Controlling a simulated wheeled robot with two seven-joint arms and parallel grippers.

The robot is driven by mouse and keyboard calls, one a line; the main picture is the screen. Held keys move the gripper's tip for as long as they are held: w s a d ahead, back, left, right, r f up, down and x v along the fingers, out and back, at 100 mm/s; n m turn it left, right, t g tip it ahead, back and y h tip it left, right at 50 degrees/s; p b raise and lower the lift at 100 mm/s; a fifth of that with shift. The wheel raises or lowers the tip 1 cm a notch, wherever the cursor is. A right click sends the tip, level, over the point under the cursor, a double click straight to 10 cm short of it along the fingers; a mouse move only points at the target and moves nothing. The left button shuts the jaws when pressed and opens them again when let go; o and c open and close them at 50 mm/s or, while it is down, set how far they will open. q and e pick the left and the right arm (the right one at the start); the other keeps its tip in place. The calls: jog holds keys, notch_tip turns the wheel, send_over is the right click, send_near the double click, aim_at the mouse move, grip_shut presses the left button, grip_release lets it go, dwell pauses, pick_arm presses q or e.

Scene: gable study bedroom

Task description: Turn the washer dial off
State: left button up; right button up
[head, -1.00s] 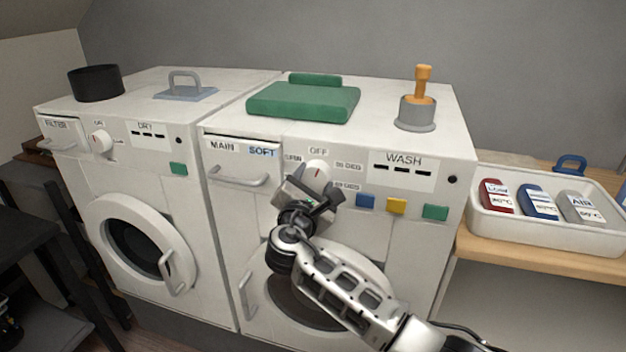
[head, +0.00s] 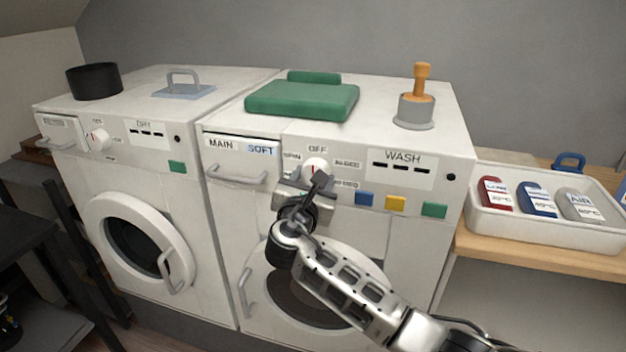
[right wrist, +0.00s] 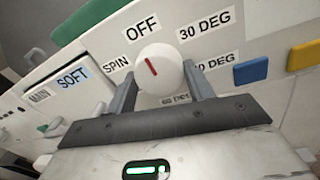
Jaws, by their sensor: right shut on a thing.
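The washer dial (head: 317,164) is a round white knob with a red mark, on the panel of the right-hand machine, labelled WASH. In the right wrist view the dial (right wrist: 160,70) sits between the two fingers of my right gripper (right wrist: 160,90), which is shut on it. The red mark points up and slightly left, toward the OFF label (right wrist: 142,28). SPIN, 30 DEG and 60 DEG labels surround the dial; another label at right is partly hidden by a finger. In the head view my right gripper (head: 311,186) covers the dial's lower side. My left gripper is not in view.
Blue (head: 364,198), yellow (head: 396,203) and green (head: 434,210) buttons lie right of the dial. The MAIN/SOFT drawer (head: 240,163) is at its left. The dryer (head: 65,185) stands further left; a white tray (head: 540,233) of tags is at right.

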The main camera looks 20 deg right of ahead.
jog(key=shift+f, duration=0.1)
jog(key=o, duration=1)
jog(key=b+v, duration=0.1)
jog(key=v, duration=1.5)
jog(key=shift+b, duration=0.4)
